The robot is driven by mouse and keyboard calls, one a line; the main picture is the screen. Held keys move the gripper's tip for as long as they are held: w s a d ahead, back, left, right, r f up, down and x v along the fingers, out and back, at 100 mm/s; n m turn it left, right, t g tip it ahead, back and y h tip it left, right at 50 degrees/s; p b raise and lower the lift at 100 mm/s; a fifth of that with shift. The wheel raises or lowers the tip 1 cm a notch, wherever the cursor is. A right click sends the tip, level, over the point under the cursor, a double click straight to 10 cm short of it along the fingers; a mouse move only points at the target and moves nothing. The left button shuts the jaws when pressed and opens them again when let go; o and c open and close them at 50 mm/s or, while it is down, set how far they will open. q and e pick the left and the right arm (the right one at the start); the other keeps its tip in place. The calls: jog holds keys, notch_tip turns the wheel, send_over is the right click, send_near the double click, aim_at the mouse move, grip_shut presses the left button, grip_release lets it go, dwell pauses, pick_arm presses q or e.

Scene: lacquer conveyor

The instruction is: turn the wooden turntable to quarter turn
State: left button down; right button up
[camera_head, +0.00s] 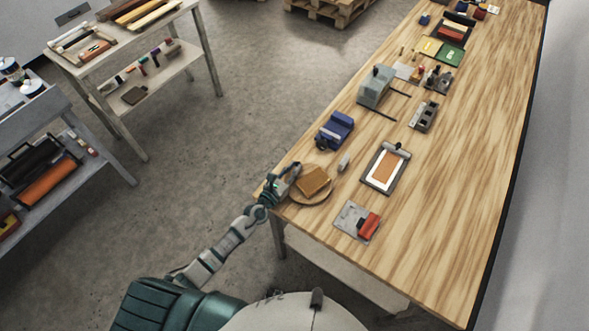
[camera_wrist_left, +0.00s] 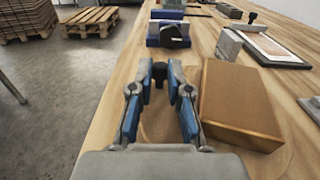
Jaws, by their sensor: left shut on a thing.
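The wooden turntable (camera_head: 308,202) is a round disc near the front left edge of the long wooden table. A brown box (camera_head: 314,180) sits on it, and the box (camera_wrist_left: 238,100) stands to the right of my fingers in the left wrist view. My left gripper (camera_head: 285,182) is at the left side of the disc. In the left wrist view its blue-padded fingers (camera_wrist_left: 161,85) are closed around a dark upright knob (camera_wrist_left: 160,72). The fingers and palm hide part of the disc. My right gripper is not in view.
A blue device (camera_head: 335,130) stands beyond the turntable, with a small grey block (camera_head: 344,163) nearby. A framed board (camera_head: 385,168) and a grey plate with a red block (camera_head: 357,222) lie to the right. The table's front right area is bare.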

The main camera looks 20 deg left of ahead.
pick_arm(q)
jog(key=shift+w+a+r, duration=0.15)
jog(key=shift+w+a, duration=0.05)
jog(key=shift+a, duration=0.25)
jog(key=c, duration=1.4)
grip_release()
jog(key=shift+o, duration=0.4)
jog(key=shift+w+a, duration=0.1)
jog(key=shift+a, duration=0.05)
jog(key=shift+d+f, duration=0.2)
jog(key=shift+d, duration=0.15)
jog(key=shift+a, duration=0.15)
